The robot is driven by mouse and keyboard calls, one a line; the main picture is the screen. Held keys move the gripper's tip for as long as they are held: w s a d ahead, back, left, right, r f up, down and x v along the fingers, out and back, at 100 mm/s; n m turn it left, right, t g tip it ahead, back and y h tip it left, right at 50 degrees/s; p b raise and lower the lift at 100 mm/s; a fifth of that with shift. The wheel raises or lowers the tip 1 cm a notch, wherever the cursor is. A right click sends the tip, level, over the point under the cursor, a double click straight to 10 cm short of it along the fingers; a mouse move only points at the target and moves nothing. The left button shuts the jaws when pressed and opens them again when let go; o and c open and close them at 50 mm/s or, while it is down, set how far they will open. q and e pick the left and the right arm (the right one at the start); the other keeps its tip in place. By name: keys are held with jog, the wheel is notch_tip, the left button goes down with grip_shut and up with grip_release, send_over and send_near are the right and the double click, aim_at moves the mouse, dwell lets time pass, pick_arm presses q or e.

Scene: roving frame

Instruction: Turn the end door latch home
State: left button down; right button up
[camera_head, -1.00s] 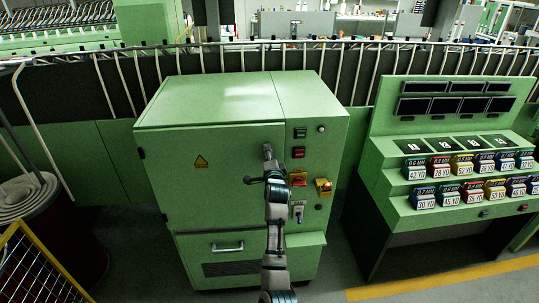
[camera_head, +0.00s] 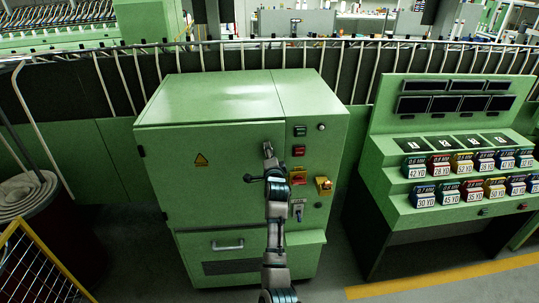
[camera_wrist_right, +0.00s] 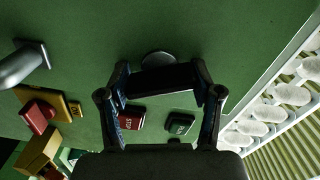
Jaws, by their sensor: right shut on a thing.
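The green cabinet (camera_head: 210,185) stands in front of me with its door closed as far as I can see. My right arm rises from the bottom of the head view, its gripper (camera_head: 268,155) at the door's right edge. In the right wrist view the gripper (camera_wrist_right: 162,82) is shut on the dark bar-shaped latch handle (camera_wrist_right: 160,79), with a round grey disc (camera_wrist_right: 157,57) behind it on the green door. The latch is mostly hidden by the gripper in the head view, and its exact angle is hard to tell. My left gripper is not in view.
Right of the latch are a red stop button (camera_head: 299,151), a green button (camera_head: 300,131) and a red-yellow switch (camera_head: 297,177). A yellow box (camera_head: 323,185) sits beside them. A green console (camera_head: 385,180) stands right; a dark bin (camera_head: 45,225) stands left.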

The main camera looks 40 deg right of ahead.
jog(key=shift+f, duration=0.2)
jog(key=o, duration=1.6)
jog(key=shift+o, duration=0.4)
jog(key=shift+w, duration=0.1)
jog(key=shift+s, duration=0.2)
jog(key=v, duration=1.1)
jog(key=shift+s+a, duration=0.2)
jog(key=shift+s, duration=0.05)
